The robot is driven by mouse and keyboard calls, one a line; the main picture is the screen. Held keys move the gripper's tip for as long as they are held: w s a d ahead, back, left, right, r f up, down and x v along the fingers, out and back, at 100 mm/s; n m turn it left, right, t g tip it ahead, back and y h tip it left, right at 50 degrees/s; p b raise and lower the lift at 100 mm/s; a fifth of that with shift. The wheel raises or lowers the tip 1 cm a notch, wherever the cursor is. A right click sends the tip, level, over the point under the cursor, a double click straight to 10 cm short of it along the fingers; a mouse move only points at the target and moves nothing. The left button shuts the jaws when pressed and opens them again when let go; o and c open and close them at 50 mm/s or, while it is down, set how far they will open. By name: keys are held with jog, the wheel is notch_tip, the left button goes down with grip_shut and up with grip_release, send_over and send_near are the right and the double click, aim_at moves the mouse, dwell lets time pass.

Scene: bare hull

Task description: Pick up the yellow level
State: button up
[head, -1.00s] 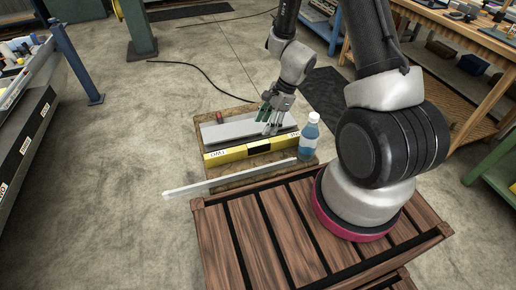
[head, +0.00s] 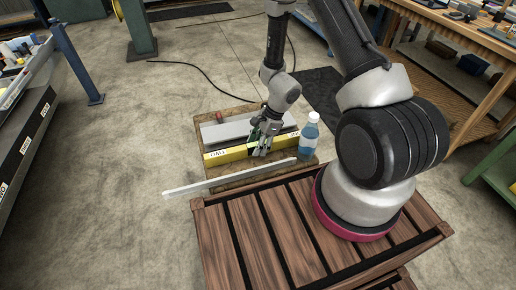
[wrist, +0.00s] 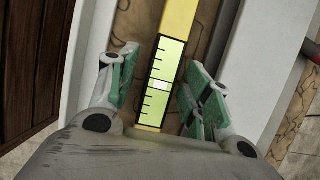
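The yellow level (head: 226,155) lies across a worn board, with dark lettering on its side. My gripper (head: 262,146) is down at its middle. In the wrist view, the level (wrist: 178,18) runs up between the green finger pads, with its ruled vial window in the gap. My gripper (wrist: 162,82) is open there, with one finger on each side of the level and visible gaps to both. How deep the fingertips reach beside it, I cannot tell. In the head view the gripper hides part of the level's middle.
A grey metal bar (head: 222,132) lies behind the level, with a small red object (head: 219,115) beyond it. A blue bottle (head: 309,138) stands close to the level's right end. A long pale strip (head: 228,178) lies in front. The floor to the left is open.

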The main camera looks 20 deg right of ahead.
grip_shut()
jog(key=shift+r, duration=0.1)
